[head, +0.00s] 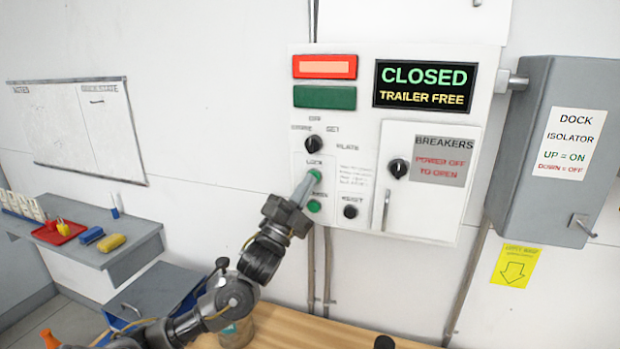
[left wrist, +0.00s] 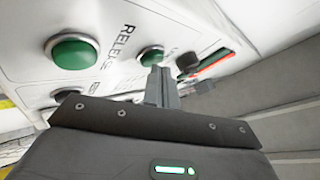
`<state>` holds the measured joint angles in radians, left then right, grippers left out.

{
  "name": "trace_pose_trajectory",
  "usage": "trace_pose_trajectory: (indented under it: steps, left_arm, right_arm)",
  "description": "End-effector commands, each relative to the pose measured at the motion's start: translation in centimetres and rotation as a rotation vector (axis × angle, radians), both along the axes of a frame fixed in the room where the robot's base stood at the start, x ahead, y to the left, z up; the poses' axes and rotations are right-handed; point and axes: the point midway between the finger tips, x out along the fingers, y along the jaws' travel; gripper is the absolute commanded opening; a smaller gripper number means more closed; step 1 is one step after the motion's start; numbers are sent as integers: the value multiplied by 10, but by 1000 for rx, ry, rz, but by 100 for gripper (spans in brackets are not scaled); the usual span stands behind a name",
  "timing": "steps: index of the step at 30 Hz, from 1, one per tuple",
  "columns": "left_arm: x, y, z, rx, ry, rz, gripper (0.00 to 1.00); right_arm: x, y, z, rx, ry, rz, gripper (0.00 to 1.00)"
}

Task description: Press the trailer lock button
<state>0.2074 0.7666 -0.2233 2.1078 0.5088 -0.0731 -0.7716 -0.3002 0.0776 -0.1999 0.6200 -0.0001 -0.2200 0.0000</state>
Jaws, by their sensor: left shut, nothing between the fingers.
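The white control panel (head: 365,90) hangs on the wall. Its green lock button (head: 315,174) sits under a "LOCK" label, below a black selector knob (head: 314,144). My left gripper (head: 308,183) is shut and empty, its fingertips at the lock button and partly covering it. In the left wrist view, the tips of my left gripper (left wrist: 161,74) overlap the lower edge of a green button (left wrist: 152,55); I cannot tell whether they touch or press it. A second green button (head: 314,206) sits below; it shows labelled "RELEASE" in the left wrist view (left wrist: 73,51).
The display (head: 425,86) reads "CLOSED" and "TRAILER FREE". The red lamp (head: 324,66) looks lit, the green lamp (head: 324,97) dark. A black reset button (head: 350,211), breaker door (head: 428,180) and grey isolator box (head: 550,150) are to the right. A wooden surface (head: 300,332) lies below.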

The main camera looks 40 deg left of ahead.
Motion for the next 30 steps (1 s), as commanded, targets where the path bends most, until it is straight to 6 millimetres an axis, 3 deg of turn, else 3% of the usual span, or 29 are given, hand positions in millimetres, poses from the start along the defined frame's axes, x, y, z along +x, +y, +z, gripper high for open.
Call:
trace_pose_trajectory:
  steps: [20, 30]
  left_arm:
    - [5, 2, 0, -1, -1, 1, 0]
    - [-7, -2, 0, -1, 0, -1, 0]
  right_arm:
    - [0, -2, -1, -2, 1, 1, 36]
    - [0, -3, 1, -4, 0, 1, 36]
